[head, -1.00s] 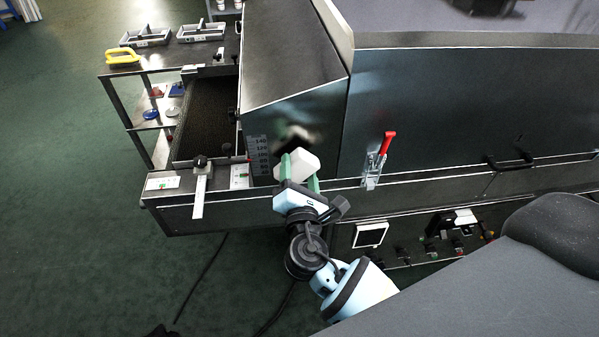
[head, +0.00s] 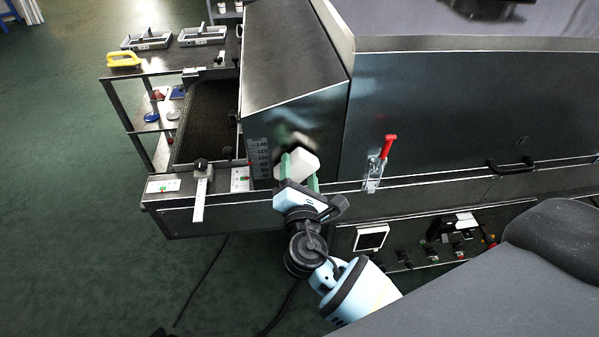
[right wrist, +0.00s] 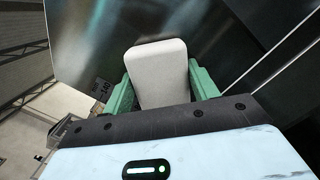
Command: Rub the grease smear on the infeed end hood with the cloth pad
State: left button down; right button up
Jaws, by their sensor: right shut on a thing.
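My right gripper (head: 298,180) is shut on the white cloth pad (head: 297,164). The pad also shows between the green fingers in the right wrist view (right wrist: 160,72). The pad is right at the side face of the infeed end hood (head: 312,122); I cannot tell if it touches. A dark blurred patch on the hood just above the pad may be the grease smear or a reflection (head: 292,139). The pad may hide part of the smear. My left gripper is not in view.
A red-handled toggle clamp (head: 387,150) stands right of the gripper. A scale label (head: 259,157) is left of it. The infeed conveyor (head: 208,118) and a shelf cart with a yellow-handled tool (head: 124,59) lie further left. The floor at lower left is clear apart from cables.

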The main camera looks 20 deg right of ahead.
aim_at(317, 170)
jog(key=shift+w+d, duration=0.1)
jog(key=shift+w, duration=0.3)
jog(key=shift+d, duration=0.15)
